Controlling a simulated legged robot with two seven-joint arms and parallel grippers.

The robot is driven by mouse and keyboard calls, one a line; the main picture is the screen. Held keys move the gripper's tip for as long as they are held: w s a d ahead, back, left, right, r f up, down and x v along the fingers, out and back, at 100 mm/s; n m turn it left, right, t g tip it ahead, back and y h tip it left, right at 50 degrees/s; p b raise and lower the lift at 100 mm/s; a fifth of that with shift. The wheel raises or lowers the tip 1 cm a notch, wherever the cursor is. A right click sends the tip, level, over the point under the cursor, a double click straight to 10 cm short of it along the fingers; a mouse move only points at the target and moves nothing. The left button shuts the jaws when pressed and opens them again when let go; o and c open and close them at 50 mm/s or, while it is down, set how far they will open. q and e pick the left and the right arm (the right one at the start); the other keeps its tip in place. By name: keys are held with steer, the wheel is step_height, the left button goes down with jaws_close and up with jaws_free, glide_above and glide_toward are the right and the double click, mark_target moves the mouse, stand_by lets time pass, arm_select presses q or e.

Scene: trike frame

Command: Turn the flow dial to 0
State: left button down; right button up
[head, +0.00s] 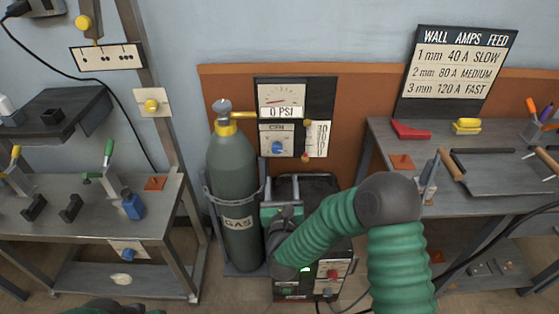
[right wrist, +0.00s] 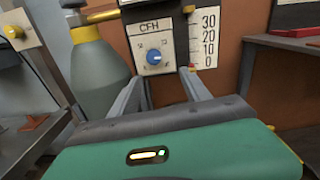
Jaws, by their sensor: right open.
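The flow dial (head: 277,148) is a blue knob on a white plate marked CFH. It also shows in the right wrist view (right wrist: 154,58), ahead of my right gripper. Beside it is a white flow scale (head: 318,138) reading 30, 20, 10, 0 in the right wrist view (right wrist: 205,40), with a small orange marker near the 0. My right gripper (head: 283,188) is below the dial in the head view. In the right wrist view its two fingers (right wrist: 160,85) are apart, with nothing between them, and the dial is beyond them.
A grey-green gas cylinder (head: 236,190) stands left of the dial panel, with a brass valve on top. A pressure gauge (head: 281,98) reading 0 PSI is above the dial. Benches (head: 60,225) stand left and right (head: 500,203). A welding machine is under my right arm.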

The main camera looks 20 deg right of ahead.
steer(key=b, duration=0.2)
glide_toward(277, 151)
steer(key=w, duration=0.4)
steer(key=w+d, duration=0.2)
steer(key=w, duration=0.1)
steer(key=shift+w+d+f, duration=0.1)
steer(key=shift+w+d, duration=0.2)
steer(key=shift+d, duration=0.05)
steer(key=shift+a, duration=0.3)
steer(key=shift+c, duration=2.1)
arm_select(q)
steer(key=shift+a+f, duration=0.2)
steer(key=shift+f, duration=0.45)
steer(key=shift+a+f, duration=0.2)
steer(key=shift+f, duration=0.4)
arm_select(e)
steer(key=shift+d, duration=0.1)
jaws_close()
